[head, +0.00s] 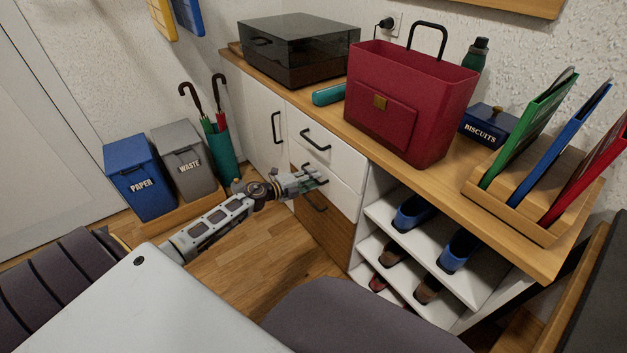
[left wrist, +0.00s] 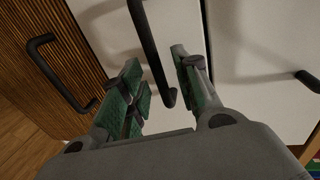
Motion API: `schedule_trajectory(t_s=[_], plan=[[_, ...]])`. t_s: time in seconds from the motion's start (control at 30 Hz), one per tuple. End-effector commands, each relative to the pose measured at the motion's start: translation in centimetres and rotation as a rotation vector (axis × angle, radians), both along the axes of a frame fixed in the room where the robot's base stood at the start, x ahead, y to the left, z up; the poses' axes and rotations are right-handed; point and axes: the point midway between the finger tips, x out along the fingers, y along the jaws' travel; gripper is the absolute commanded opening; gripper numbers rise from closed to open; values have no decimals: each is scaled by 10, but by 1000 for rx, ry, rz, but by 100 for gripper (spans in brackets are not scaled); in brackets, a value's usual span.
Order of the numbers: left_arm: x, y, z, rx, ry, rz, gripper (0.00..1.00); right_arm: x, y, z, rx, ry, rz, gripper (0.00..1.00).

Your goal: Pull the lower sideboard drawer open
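The sideboard has an upper white drawer (head: 341,159), a lower white drawer (head: 340,194) under it and a brown wood-grain front (head: 326,231) at the bottom. Each of the three has a black bar handle. The white drawers look closed. My left gripper (head: 306,181) is at the lower white drawer and partly hides its handle in the head view. In the left wrist view, my left gripper (left wrist: 157,62) is open, with one green-padded finger on each side of that black handle (left wrist: 147,40). I cannot tell if the fingers touch it. My right gripper is out of view.
The wood-grain front's handle (left wrist: 52,70) is close to the left finger. Open shelves with shoes (head: 410,213) are right of the drawers. Bins (head: 139,178) and an umbrella stand (head: 222,159) are left. A grey chair (head: 350,318) stands in front; floor (head: 255,262) is bare between.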

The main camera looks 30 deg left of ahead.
Motion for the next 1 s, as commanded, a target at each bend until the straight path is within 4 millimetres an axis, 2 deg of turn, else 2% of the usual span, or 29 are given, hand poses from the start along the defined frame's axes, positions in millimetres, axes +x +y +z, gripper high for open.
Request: schedule_trajectory(t_s=[0.23, 0.6, 0.87, 1.0], plan=[[9, -4, -2, 0, -1, 0, 32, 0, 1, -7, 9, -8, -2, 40], [10, -4, -2, 0, 0, 0, 32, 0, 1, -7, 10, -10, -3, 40], [10, -4, -2, 0, 0, 0, 0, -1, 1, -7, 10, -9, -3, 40], [10, -4, -2, 0, 0, 0, 0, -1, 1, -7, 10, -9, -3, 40]])
